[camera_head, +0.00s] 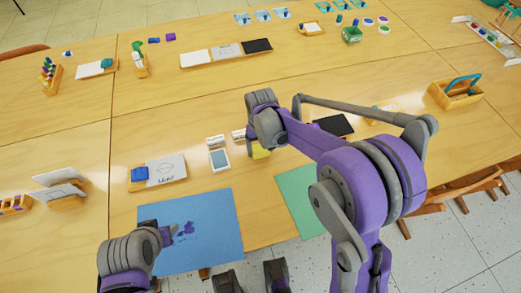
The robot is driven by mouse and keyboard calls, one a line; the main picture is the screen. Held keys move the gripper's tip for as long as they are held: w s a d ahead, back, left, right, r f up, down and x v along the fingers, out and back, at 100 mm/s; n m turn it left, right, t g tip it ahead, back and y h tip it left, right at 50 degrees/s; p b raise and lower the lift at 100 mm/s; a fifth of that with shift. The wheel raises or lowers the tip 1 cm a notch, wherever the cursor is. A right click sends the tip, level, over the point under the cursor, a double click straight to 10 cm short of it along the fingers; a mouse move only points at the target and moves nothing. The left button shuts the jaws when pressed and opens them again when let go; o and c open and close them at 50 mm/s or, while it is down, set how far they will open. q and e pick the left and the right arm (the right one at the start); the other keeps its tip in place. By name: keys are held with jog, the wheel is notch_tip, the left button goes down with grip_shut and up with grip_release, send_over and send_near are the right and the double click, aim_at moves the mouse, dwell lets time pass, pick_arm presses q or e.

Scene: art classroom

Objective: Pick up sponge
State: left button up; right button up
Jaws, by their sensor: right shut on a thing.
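A yellow sponge (261,152) shows just below my right gripper (257,143), near the middle of the table. My right gripper is shut on it, and the wrist hides part of the fingers and the sponge. I cannot tell whether the sponge still touches the table.
A blue mat (215,225) with purple paint and a green mat (297,196) lie at the near table edge. A card in a wooden tray (173,169) and small boxes (215,142) stand left of the sponge. A wooden caddy (455,96) stands right.

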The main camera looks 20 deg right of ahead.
aim_at(260, 148)
jog(key=c, duration=0.3)
notch_tip(260, 148, up, 10)
jog(key=shift+p, duration=0.45)
jog(key=o, duration=0.7)
jog(key=c, duration=0.6)
